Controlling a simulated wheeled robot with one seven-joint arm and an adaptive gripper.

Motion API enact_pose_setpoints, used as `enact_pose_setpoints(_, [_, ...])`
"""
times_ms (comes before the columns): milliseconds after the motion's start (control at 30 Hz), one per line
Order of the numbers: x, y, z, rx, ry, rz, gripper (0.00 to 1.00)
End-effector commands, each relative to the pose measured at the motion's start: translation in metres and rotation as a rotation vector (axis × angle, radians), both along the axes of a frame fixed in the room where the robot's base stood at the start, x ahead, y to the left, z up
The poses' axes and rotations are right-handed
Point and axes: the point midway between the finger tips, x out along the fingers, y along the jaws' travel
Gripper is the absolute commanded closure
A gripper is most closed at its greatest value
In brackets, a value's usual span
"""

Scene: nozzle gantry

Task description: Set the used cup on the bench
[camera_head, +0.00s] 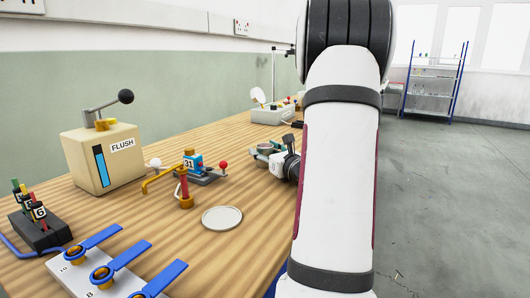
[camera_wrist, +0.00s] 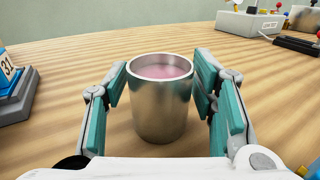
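The used cup (camera_wrist: 160,105) is a plain metal cup with pinkish liquid in it. It stands upright in the middle of the wrist view. My gripper (camera_wrist: 160,80) has one teal finger pad on each side of the cup, and both pads appear to touch its upper wall. In the head view my gripper (camera_head: 276,152) is low over the right edge of the wooden bench (camera_head: 250,180), partly hidden by my arm. I cannot tell whether the cup's base touches the bench.
A pale round disc (camera_head: 222,218) lies on the bench near the front. A FLUSH box (camera_head: 100,158) with a lever, a brass nozzle (camera_head: 185,190) and a block marked 31 (camera_head: 193,162) stand to the left. Blue levers (camera_head: 105,270) are at front left. Bench around the cup is clear.

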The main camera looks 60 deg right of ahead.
Motion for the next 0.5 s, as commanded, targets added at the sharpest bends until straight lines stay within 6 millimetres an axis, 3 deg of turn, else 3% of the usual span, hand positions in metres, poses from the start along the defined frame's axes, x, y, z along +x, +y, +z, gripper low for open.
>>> enact_pose_setpoints(433, [-0.001,0.0,0.005,0.0,0.0,-0.001,0.39])
enact_pose_setpoints(500, [-0.011,0.004,0.004,0.0,0.001,-0.003,0.39])
